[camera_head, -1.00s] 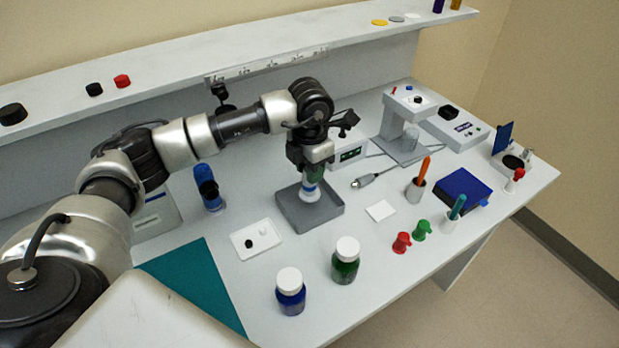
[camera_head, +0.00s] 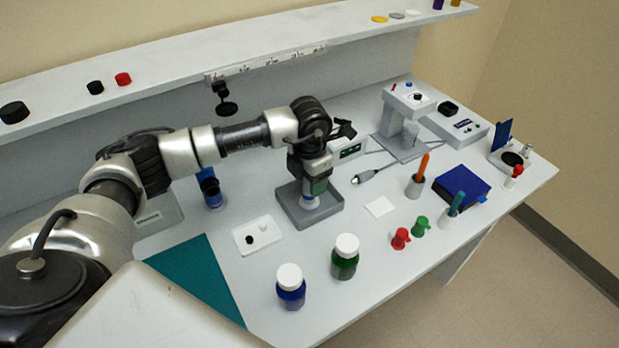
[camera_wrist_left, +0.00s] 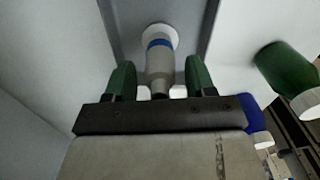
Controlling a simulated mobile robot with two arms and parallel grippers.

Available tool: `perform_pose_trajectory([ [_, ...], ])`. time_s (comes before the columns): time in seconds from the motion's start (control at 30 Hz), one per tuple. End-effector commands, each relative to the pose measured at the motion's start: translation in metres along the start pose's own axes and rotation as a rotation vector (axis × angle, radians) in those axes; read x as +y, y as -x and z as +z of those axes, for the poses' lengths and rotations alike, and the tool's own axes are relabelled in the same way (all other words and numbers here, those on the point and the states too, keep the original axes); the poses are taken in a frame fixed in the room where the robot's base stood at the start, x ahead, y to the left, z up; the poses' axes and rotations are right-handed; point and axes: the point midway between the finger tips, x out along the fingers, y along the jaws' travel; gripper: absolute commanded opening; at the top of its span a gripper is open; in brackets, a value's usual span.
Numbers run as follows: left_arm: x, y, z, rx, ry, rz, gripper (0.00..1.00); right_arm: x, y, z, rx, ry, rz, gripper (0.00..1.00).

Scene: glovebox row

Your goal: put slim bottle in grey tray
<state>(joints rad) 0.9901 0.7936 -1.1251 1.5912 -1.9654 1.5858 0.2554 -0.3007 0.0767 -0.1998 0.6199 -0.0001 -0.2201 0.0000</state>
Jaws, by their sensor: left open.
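The slim bottle (camera_head: 310,202), pale grey with a blue band and a white base, is inside the grey tray (camera_head: 331,217) in the head view. It looks upright on the tray floor. My left gripper (camera_head: 314,186) is low over the tray and hides most of the bottle. In the left wrist view, the green fingers of my left gripper (camera_wrist_left: 160,78) are open on either side of the slim bottle (camera_wrist_left: 160,62), with gaps on both sides. The grey tray (camera_wrist_left: 128,30) lies behind it there. My right gripper is not in view.
A white plate (camera_head: 245,243) lies left of the tray and a white square (camera_head: 380,207) right of it. A green bottle (camera_head: 345,258) and a blue bottle (camera_head: 291,288) stand in front. The shelf (camera_head: 150,88) runs above.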

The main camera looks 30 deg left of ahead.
Motion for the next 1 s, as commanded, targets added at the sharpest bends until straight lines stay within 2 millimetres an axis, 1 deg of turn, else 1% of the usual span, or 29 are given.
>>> perform_pose_trajectory([
  [0.13, 0.000, 0.001, 0.000, 0.000, 0.000, 0.000, 0.55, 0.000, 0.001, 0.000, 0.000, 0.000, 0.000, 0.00],
  [0.2, 0.000, 0.006, 0.000, -0.001, 0.000, 0.000, 0.55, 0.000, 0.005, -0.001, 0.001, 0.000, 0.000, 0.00],
  [0.27, 0.000, 0.009, 0.001, -0.003, 0.000, 0.000, 0.55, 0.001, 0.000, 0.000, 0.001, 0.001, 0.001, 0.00],
  [0.37, 0.000, 0.025, 0.001, -0.006, -0.001, 0.002, 0.55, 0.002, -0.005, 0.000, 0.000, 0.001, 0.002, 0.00],
  [0.6, 0.000, 0.078, 0.001, -0.006, -0.001, 0.002, 0.55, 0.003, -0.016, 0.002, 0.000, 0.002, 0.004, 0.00],
  [0.7, 0.000, 0.096, 0.001, -0.004, -0.001, 0.001, 0.55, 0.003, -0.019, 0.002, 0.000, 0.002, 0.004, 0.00],
  [0.83, 0.000, 0.114, 0.001, -0.003, -0.001, 0.000, 0.55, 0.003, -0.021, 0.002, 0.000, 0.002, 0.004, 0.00],
  [1.0, 0.000, 0.122, 0.000, 0.000, -0.001, 0.000, 0.55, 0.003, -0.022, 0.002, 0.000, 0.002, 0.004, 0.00],
])
